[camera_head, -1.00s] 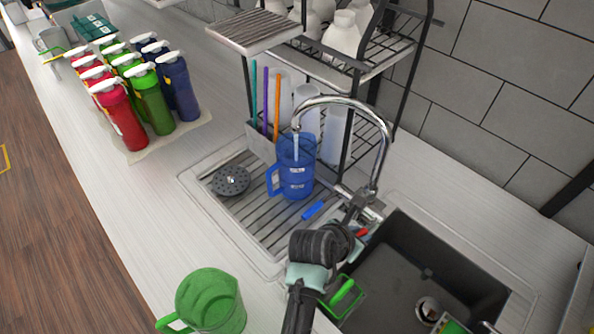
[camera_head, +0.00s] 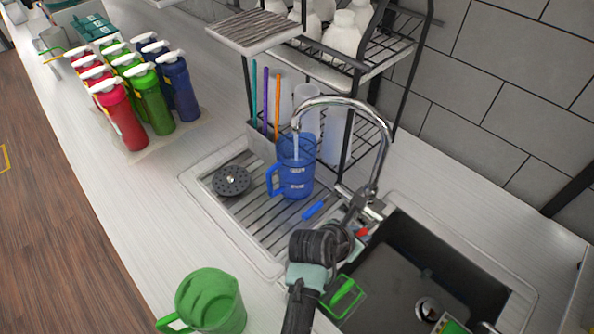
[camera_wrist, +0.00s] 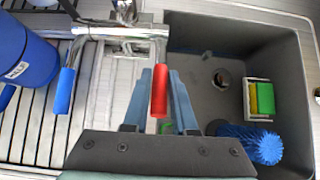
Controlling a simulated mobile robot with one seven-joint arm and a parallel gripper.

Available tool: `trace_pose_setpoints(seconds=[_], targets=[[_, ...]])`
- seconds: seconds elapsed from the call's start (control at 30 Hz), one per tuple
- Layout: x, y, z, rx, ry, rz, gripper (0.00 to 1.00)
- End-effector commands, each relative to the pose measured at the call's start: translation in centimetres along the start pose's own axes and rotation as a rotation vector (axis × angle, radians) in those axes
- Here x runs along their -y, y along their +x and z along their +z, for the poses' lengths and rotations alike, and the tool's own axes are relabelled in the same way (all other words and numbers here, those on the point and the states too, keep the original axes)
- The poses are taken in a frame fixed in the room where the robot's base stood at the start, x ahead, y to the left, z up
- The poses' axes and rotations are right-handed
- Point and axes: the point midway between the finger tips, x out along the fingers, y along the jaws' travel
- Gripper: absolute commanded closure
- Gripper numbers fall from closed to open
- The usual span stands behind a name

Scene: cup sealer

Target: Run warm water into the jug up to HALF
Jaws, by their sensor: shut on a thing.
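The blue jug (camera_head: 296,172) stands upright on the ribbed drainboard (camera_head: 262,222), under the spout of the chrome tap (camera_head: 384,150). A pale stream of water (camera_head: 296,143) runs from the spout into it. The water level inside cannot be made out. The jug's side and a white label show at the left of the wrist view (camera_wrist: 22,55). The tap has a red lever (camera_wrist: 160,90) and a blue lever (camera_wrist: 64,90). My gripper (camera_wrist: 163,98) is shut on the red lever, at the tap's base. The blue lever is free, to its left.
A dark sink (camera_head: 400,275) lies right of the tap, with a blue brush (camera_wrist: 250,143) and a sponge holder (camera_wrist: 259,98) in it. A green jug (camera_head: 210,300) stands on the front counter. A rack (camera_head: 345,60) rises behind the blue jug. Several coloured bottles (camera_head: 150,100) stand at left.

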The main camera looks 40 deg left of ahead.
Motion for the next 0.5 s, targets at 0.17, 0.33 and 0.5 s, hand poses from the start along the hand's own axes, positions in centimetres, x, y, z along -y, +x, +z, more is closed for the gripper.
trace_pose_setpoints(seconds=[0.17, 0.33, 0.5], targets=[[-0.9, -0.2, -0.2, 0.000, -0.007, 0.020, 1.00], [-0.9, 0.1, -0.5, 0.000, -0.007, 0.019, 1.00], [-0.9, 1.9, -2.1, -0.002, -0.007, 0.019, 1.00]])
